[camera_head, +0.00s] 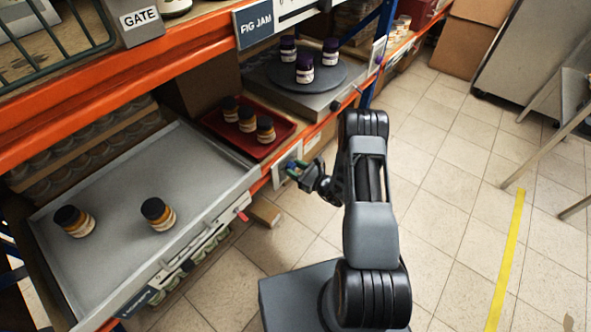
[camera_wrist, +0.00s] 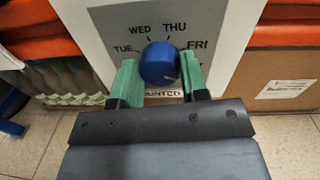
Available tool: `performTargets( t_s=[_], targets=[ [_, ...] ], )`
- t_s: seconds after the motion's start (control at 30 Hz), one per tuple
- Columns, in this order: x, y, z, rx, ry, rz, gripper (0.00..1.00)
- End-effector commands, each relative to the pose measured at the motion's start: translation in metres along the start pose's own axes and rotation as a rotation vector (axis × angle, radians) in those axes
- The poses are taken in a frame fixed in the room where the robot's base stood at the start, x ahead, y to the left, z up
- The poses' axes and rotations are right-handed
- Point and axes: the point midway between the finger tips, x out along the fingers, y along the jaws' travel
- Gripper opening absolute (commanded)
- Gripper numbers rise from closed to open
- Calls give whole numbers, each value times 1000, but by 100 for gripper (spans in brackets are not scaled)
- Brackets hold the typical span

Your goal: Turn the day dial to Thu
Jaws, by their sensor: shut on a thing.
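The blue day dial (camera_wrist: 160,62) sits on a pale panel (camera_wrist: 105,45) in the wrist view. The printed labels TUE, WED, THU and FRI run around its upper side, with short tick marks. Which label the dial points at cannot be told. My gripper (camera_wrist: 159,73) has one green finger on each side of the dial and is shut on it. In the head view my gripper (camera_head: 298,170) is at the small panel on the shelf front, and the dial itself is hard to make out there.
A grey tray (camera_head: 110,190) with two dark-lidded jars is at the left. A red tray (camera_head: 283,136) with three jars and a grey turntable (camera_head: 335,75) with three purple-lidded jars are above my gripper. An orange shelf beam (camera_head: 100,107) runs past them. Tiled floor is open at the right.

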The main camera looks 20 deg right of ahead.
Motion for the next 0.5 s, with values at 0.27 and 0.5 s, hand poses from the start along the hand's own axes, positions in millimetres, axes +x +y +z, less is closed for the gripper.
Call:
performTargets(
  t_s=[0.27,0.5],
  targets=[
    [0,1,0,-7,1,2,17],
    [0,1,-1,-99,5,3,17]
  ],
)
